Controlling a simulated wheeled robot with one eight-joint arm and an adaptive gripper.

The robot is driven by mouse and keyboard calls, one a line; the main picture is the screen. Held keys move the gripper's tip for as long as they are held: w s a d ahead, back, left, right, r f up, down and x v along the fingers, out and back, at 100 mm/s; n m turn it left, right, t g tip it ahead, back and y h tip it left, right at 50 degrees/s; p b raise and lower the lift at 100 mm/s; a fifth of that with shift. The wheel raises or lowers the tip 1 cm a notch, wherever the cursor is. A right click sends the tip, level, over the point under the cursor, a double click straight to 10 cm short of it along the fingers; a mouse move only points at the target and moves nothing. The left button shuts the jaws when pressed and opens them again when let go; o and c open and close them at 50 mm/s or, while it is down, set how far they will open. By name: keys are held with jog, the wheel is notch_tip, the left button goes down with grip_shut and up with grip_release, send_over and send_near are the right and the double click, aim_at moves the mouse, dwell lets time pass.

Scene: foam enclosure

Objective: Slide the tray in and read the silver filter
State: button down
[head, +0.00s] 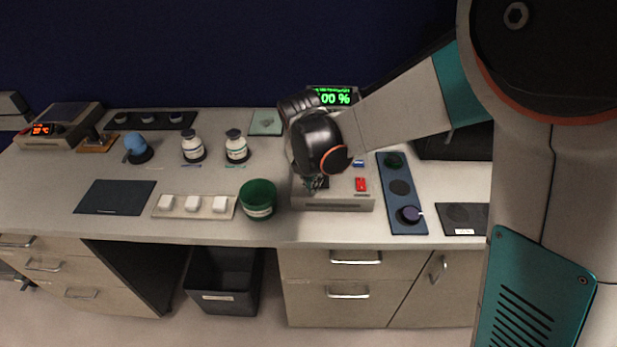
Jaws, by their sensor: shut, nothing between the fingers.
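A light grey instrument (334,205) stands right of the bench's middle, with a lit green display (337,96) at its back. The display's end reads "00 %"; its left part is hidden by my arm. My gripper (316,184) points down over the left front of this instrument and is shut and empty. Whether it touches the instrument I cannot tell. A red piece (361,184) and a small blue piece (358,163) show on the instrument's right side. My wrist covers much of its top, so I cannot make out the tray or a silver filter.
A green tub (258,199) stands close left of the instrument. A blue strip with round places and a dark knob (409,214) lies to its right.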

jog(key=shift+w+d, duration=0.1)
jog(key=shift+w, duration=0.1)
jog(key=w, duration=1.4)
jog(key=shift+d, duration=0.25)
